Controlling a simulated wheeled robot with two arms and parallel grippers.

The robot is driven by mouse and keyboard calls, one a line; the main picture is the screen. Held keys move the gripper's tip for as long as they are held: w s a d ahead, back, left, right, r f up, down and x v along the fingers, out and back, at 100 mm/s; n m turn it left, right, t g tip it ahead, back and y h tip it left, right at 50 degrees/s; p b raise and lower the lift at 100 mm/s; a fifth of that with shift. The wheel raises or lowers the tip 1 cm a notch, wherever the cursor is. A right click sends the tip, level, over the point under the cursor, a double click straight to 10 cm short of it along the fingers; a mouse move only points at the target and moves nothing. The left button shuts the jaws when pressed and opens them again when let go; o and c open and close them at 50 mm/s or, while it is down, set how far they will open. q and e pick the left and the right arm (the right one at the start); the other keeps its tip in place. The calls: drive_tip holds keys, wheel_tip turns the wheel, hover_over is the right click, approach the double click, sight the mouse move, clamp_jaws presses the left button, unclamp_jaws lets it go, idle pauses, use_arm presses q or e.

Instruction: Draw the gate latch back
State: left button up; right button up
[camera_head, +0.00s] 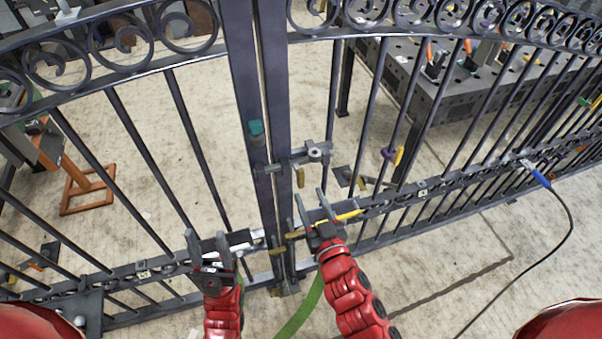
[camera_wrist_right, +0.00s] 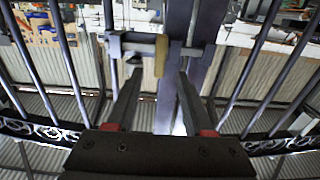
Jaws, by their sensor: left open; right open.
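The dark metal gate has two leaves whose upright posts meet in the middle (camera_head: 275,110). The latch (camera_head: 312,153) is a horizontal bolt across these posts, with a small yellow-brown handle (camera_head: 300,177) hanging from it. The bolt (camera_wrist_right: 135,42) and handle (camera_wrist_right: 161,56) also show in the right wrist view. My right gripper (camera_head: 311,194) is open and empty, just below and in front of the latch. In its wrist view, the handle appears beyond the fingertips, between them; contact is not visible. My left gripper (camera_head: 207,236) is open and empty in front of the left leaf, lower than the latch.
Vertical bars and a lower rail (camera_head: 450,185) run across both leaves. A blue-handled clamp (camera_head: 540,176) with a black cable is on the right rail. A green strip (camera_head: 304,312) lies between my arms. Behind the gate are a perforated metal table (camera_head: 452,103) and an orange stand (camera_head: 85,185).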

sight(302, 179)
drive_tip(key=p+x, duration=0.1)
drive_tip(key=x, duration=0.6)
drive_tip(key=shift+w+a+p, duration=0.1)
drive_tip(key=shift+w+p, duration=0.15)
drive_tip(key=shift+p, duration=0.05)
drive_tip(key=shift+c, duration=0.3)
clamp_jaws()
idle(0.7)
